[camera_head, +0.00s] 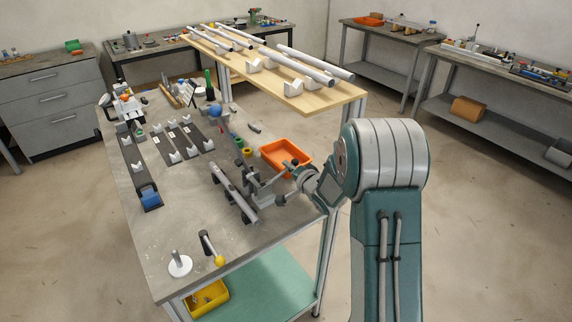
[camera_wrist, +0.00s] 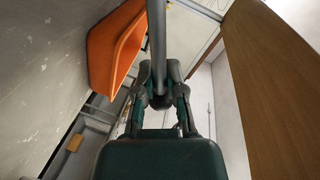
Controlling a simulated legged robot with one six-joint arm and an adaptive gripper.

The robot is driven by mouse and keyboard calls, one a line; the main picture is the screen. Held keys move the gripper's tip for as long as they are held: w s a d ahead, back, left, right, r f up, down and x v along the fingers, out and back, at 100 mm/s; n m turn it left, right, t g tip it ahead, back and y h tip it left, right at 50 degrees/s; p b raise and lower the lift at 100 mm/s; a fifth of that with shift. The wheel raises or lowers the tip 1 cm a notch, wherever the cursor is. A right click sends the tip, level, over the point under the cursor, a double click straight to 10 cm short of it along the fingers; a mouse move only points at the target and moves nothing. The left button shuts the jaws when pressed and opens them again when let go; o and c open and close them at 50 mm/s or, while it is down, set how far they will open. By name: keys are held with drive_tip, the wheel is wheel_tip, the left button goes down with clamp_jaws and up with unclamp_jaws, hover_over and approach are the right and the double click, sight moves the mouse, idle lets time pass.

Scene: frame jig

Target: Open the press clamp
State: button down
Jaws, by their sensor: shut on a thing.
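The press clamp (camera_head: 256,184) is a grey mechanism on the right side of the workbench, beside a long grey tube (camera_head: 228,183) lying on dark supports. My gripper (camera_head: 291,166) is at the clamp's right side, near the bench edge. In the wrist view my gripper (camera_wrist: 160,97) is shut around the end of a grey rod (camera_wrist: 157,40), which looks like the clamp's lever. The rod runs away from the fingers toward the top of that view. The clamp's pressing end and its contact with the tube are too small to tell.
An orange tray (camera_head: 274,150) sits just behind my gripper. A wooden table (camera_head: 320,100) with white tubes stands behind. A white base with a peg (camera_head: 180,264) and a yellow-ended handle (camera_head: 219,260) are at the front. The bench's front middle is clear.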

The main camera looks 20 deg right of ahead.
drive_tip(key=shift+w+d+f+m, duration=0.1)
drive_tip(key=shift+d+f+m, duration=0.1)
drive_tip(key=shift+f+m, duration=0.45)
drive_tip(key=c, duration=0.7)
unclamp_jaws()
drive_tip(key=shift+d, duration=0.1)
drive_tip(key=v, duration=1.2)
drive_tip(key=shift+w+d+r, duration=0.1)
drive_tip(key=shift+d, duration=0.05)
